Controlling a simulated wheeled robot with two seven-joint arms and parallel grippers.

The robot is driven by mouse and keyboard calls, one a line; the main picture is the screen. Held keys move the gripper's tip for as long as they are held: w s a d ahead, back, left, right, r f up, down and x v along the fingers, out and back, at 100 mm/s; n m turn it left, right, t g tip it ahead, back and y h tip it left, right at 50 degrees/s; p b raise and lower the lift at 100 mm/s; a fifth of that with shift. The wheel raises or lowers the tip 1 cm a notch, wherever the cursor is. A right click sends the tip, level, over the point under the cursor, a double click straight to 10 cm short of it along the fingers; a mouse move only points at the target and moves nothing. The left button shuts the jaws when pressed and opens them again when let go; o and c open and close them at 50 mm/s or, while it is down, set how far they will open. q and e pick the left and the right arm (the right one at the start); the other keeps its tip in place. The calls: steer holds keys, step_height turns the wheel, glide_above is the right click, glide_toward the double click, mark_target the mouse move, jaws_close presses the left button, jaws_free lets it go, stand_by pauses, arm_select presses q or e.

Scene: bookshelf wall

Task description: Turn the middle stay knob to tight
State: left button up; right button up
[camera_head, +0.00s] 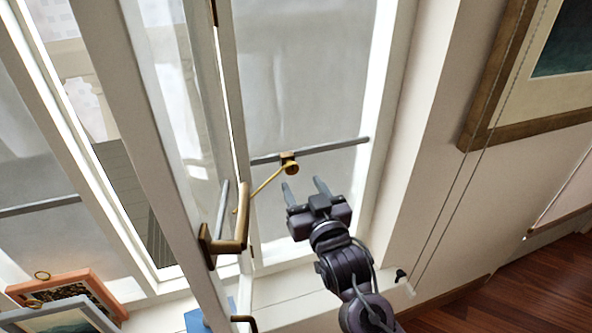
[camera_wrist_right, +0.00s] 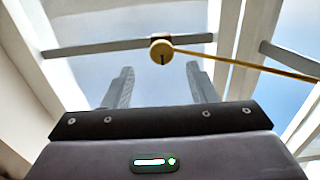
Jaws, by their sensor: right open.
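The middle stay knob (camera_head: 291,168) is a small round brass knob on a brass block on a grey horizontal bar (camera_head: 335,147) across the window. A thin brass stay rod (camera_head: 262,186) runs from it down to the left. In the right wrist view the knob (camera_wrist_right: 161,52) shows face-on with a dark mark, above and between my fingertips. My right gripper (camera_head: 303,187) is open and empty, just below the knob and apart from it; its two fingers (camera_wrist_right: 157,80) point toward the bar. My left gripper is not in view.
An open white window sash (camera_head: 150,140) with a brass handle (camera_head: 230,230) stands left of my right gripper. Picture frames (camera_head: 65,290) lean at the lower left. A framed picture (camera_head: 540,120) and hanging cords are on the right wall.

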mark_target(293, 171)
steer(key=p+x, duration=0.1)
steer(key=x, duration=0.3)
steer(key=shift+w+a, duration=0.2)
steer(key=shift+a, duration=0.05)
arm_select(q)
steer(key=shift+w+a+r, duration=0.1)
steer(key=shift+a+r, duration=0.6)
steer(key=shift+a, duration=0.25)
arm_select(e)
steer(key=shift+w+a, duration=0.15)
steer(key=shift+w, duration=0.45)
steer(key=shift+f, duration=0.1)
steer(key=c, duration=1)
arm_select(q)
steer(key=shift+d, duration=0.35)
arm_select(e)
steer(key=shift+o, duration=0.2)
